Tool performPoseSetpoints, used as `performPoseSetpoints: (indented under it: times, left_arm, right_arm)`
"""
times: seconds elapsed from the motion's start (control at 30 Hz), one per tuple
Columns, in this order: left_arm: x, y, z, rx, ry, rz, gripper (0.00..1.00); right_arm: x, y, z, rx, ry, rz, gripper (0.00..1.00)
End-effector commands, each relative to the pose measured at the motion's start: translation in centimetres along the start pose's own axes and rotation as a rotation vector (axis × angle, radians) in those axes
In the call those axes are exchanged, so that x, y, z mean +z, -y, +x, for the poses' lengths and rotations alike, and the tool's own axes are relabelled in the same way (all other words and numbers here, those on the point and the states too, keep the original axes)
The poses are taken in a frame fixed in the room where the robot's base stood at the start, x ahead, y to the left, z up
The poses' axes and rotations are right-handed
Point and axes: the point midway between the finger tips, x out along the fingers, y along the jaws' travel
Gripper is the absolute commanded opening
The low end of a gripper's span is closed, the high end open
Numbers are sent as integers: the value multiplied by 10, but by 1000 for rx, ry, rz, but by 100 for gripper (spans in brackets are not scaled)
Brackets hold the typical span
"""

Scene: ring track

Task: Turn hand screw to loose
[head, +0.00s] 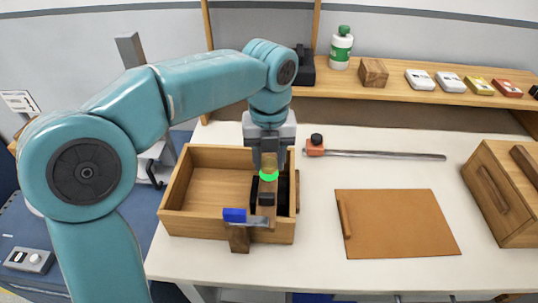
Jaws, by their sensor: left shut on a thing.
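My left gripper (268,166) points straight down over the right end of an open wooden box. It is shut on the top of an upright wooden piece with a bright green band, which I take to be part of the hand screw (269,185). Black parts show beside and below that band. A blue block (234,215) with a short metal bar and a wooden piece (239,238) sits at the box's front wall. I cannot tell whether it joins the held piece. The fingers partly hide the grip. My right gripper is out of view.
The wooden box (178,215) stands on a white table (310,265). A bar clamp (385,155) lies behind a brown board (400,225). A wooden case (500,190) stands at the right. A shelf (400,97) holding a bottle (341,48) and small boxes runs along the back.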

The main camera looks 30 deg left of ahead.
Motion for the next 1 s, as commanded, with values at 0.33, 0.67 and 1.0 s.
performPoseSetpoints:
  times: [0.33, 0.67, 1.0]
  left_arm:
    - [1, 0, -3, 2, 2, -266, 9]
    - [1, 0, -3, 3, 3, -580, 9]
    - [2, -1, -2, 6, 4, -903, 9]
  right_arm:
    - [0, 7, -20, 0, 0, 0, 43]
    - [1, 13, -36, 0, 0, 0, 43]
    - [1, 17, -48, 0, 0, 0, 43]
